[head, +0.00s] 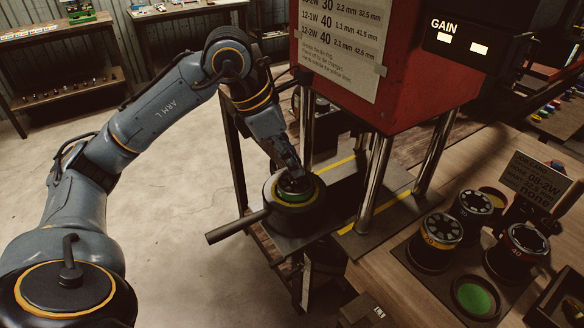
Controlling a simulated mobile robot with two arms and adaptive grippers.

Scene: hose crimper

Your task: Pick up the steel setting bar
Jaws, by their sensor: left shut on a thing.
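My left gripper (292,179) reaches down into the top of a round black holder (264,202) with a green ring inside. Its fingers are shut on a small dark part in the middle of that ring; the fingers hide most of it, and I cannot tell what it is. A plain grey bar (236,227) sticks out level from the holder's left side, apart from my fingers. It may be the steel setting bar or the holder's own handle; I cannot tell which. My right gripper is not in view.
The red crimper head (405,85) stands on steel posts just right of my gripper. Several numbered dies, one a black-and-yellow die (441,230), and a green-bottomed cup (476,298) sit on the wooden bench (395,292). A job card (538,183) stands behind them. The floor at left is open.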

